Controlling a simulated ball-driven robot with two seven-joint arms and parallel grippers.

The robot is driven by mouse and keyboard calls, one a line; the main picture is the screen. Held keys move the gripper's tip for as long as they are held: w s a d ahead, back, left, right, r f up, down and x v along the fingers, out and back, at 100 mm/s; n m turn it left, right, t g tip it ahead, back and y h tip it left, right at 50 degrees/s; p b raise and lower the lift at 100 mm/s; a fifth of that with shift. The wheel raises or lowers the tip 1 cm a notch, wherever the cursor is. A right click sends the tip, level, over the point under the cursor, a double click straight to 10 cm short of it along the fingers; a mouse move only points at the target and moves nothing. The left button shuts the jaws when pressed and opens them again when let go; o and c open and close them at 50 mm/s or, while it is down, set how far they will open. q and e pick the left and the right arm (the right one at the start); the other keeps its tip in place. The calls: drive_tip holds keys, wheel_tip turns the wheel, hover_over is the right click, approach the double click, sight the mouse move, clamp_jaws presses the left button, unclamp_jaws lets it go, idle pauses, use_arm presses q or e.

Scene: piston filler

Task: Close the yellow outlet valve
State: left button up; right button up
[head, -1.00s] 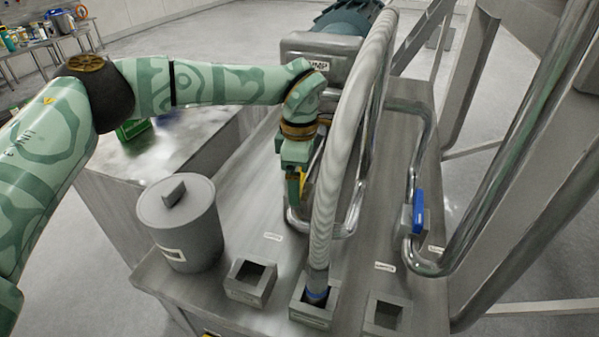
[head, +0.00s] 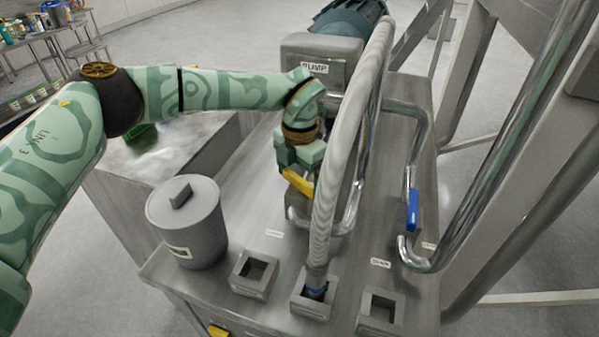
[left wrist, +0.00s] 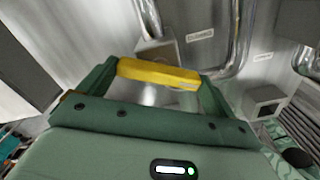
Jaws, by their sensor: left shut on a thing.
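The yellow valve handle (head: 298,182) sits at the pipe left of the ribbed hose. In the left wrist view the yellow handle (left wrist: 158,73) spans between the two green fingers. My left gripper (head: 302,172) is shut on the handle; its fingers (left wrist: 155,80) lie at the handle's two ends. The ribbed hose hides part of the valve body and pipe in the head view. My right gripper is not in view.
A blue valve handle (head: 412,210) is on the right pipe. The ribbed hose (head: 335,150) rises close beside my left gripper. A lidded grey pot (head: 190,230) and square sockets (head: 252,274) stand at the front. The pump housing (head: 322,62) is behind.

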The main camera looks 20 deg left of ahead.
sight(300, 178)
use_arm(q)
drive_tip(key=n, duration=0.5)
drive_tip(key=shift+w+r+p, duration=0.1)
drive_tip(key=shift+p, duration=0.3)
drive_tip(key=shift+n, duration=0.4)
drive_tip(key=o, duration=0.7)
wheel_tip(300, 178, up, 16)
drive_tip(key=shift+r+b, duration=0.15)
drive_tip(key=shift+b, duration=0.2)
